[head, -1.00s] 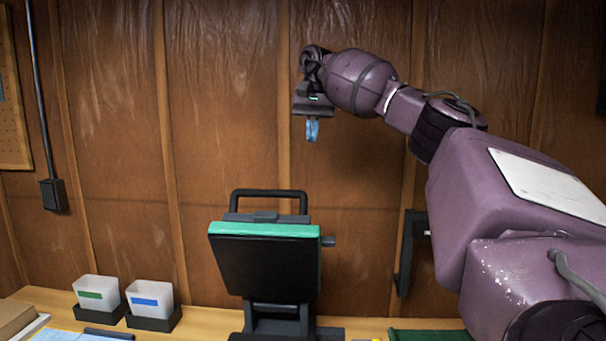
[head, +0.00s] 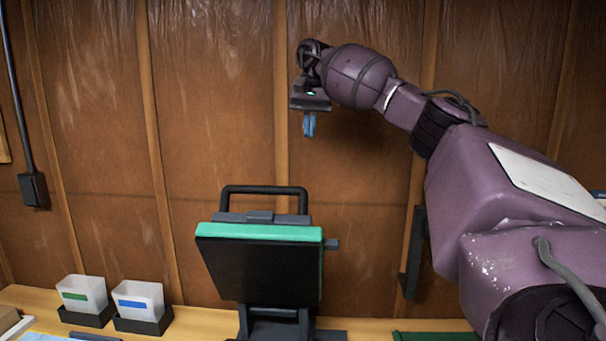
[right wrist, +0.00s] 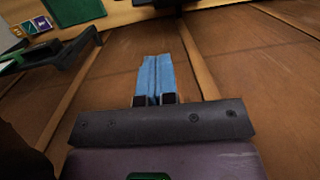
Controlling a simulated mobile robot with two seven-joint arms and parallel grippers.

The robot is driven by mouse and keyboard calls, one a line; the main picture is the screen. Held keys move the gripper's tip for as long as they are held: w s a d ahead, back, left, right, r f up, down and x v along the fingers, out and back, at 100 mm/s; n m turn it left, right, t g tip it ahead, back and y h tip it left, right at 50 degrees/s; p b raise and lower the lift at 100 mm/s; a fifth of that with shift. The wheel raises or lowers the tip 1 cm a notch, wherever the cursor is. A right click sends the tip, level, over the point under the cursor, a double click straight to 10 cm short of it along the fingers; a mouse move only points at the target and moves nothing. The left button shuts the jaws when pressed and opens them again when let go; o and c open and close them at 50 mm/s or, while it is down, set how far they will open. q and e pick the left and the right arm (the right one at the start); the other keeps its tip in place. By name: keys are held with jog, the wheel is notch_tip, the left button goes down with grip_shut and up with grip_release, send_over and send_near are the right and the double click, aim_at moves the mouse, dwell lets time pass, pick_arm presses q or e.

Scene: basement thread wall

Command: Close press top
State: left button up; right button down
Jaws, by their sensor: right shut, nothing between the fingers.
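The press stands on the bench in the head view. Its top (head: 258,262) is raised and tilted back, a dark plate with a green edge facing me. A black bar handle (head: 264,190) rises behind its upper edge. My right gripper (head: 309,128) is above and beyond the handle, slightly right of it, and apart from it. Its blue fingers point down and are shut with nothing between them. They also show shut in the right wrist view (right wrist: 154,72). The press base is partly cut off by the lower edge of the head view. My left gripper is not in view.
Two white bins, one with a green label (head: 82,293) and one with a blue label (head: 138,300), stand left of the press. A wood-panelled wall (head: 215,110) is behind. A dark bracket (head: 413,250) is on the wall at right. My right arm fills the right side.

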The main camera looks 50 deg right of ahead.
aim_at(302, 188)
jog(key=s+a+f, duration=0.1)
jog(key=a+f, duration=0.3)
jog(key=f, duration=0.6)
jog(key=shift+s, duration=0.35)
dwell(0.3)
jog(key=shift+s+a+f+t+h+b, duration=0.15)
jog(key=shift+s+a+t+h+b, duration=0.2)
jog(key=shift+a+b, duration=0.15)
jog(key=shift+s+a, duration=0.4)
jog(key=shift+h, duration=0.25)
